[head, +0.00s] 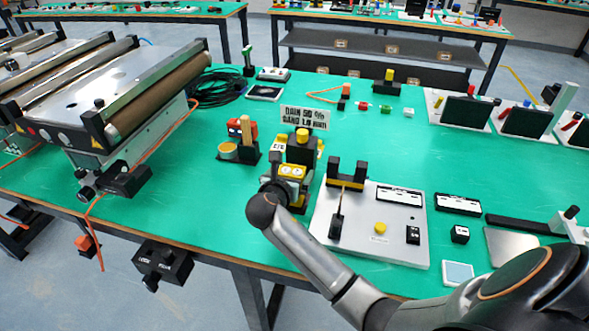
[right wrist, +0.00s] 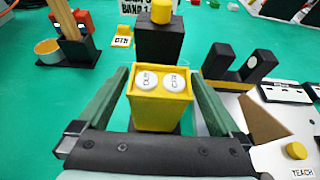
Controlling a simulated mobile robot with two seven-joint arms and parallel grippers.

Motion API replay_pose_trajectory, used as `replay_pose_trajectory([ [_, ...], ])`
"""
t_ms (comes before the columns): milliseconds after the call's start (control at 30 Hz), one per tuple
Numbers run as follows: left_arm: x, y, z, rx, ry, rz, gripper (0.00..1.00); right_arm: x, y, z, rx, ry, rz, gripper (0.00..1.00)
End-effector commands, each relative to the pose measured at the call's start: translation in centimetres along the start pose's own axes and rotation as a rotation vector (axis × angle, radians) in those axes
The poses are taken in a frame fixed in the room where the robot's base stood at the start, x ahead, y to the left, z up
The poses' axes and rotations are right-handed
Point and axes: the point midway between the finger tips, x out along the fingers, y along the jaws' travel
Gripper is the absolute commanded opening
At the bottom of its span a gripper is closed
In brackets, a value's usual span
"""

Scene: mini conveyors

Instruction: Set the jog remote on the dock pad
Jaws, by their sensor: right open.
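A yellow box with two round white buttons, which looks like the jog remote (head: 292,172), stands upright on the green table in front of a black block with a yellow knob. In the right wrist view the jog remote (right wrist: 160,98) is between the two fingers of my right gripper (right wrist: 163,95). The fingers are open, one on each side, with visible gaps. In the head view my right gripper (head: 285,185) is at the remote and partly covers its lower part. No part is clearly marked as the dock pad; a bare grey plate (head: 511,249) and a small pale square (head: 458,273) lie at the right.
A light panel (head: 328,255) with a black cradle (head: 346,175) and yellow button is right of the remote. A sign (head: 304,118) and black block (head: 301,152) stand behind it. A cup holder (head: 238,152) is left, beyond it a roller conveyor (head: 110,80).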

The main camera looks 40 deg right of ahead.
Motion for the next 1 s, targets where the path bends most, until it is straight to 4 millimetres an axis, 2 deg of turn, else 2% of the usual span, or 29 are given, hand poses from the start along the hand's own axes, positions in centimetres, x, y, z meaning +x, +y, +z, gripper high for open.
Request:
replay_pose_trajectory([
  [33,-0.2,0.0,-0.3,0.000,0.000,0.000,0.00,-1.4,0.1,0.1,0.000,0.001,0.003,1.00],
  [200,-0.5,0.1,-0.6,0.000,0.000,0.000,0.00,-5.1,0.1,0.1,0.000,0.000,0.003,1.00],
  [400,-0.7,0.1,-0.8,0.000,0.000,0.000,0.00,-8.1,0.0,0.1,0.000,0.000,0.001,1.00],
  [600,-0.8,0.1,-0.8,0.000,0.000,0.000,0.00,-9.2,0.0,0.0,-0.001,-0.001,0.000,1.00],
  [1000,-0.8,0.1,-0.8,0.000,0.000,0.000,0.00,-9.2,0.0,0.0,0.000,-0.001,-0.001,1.00],
])
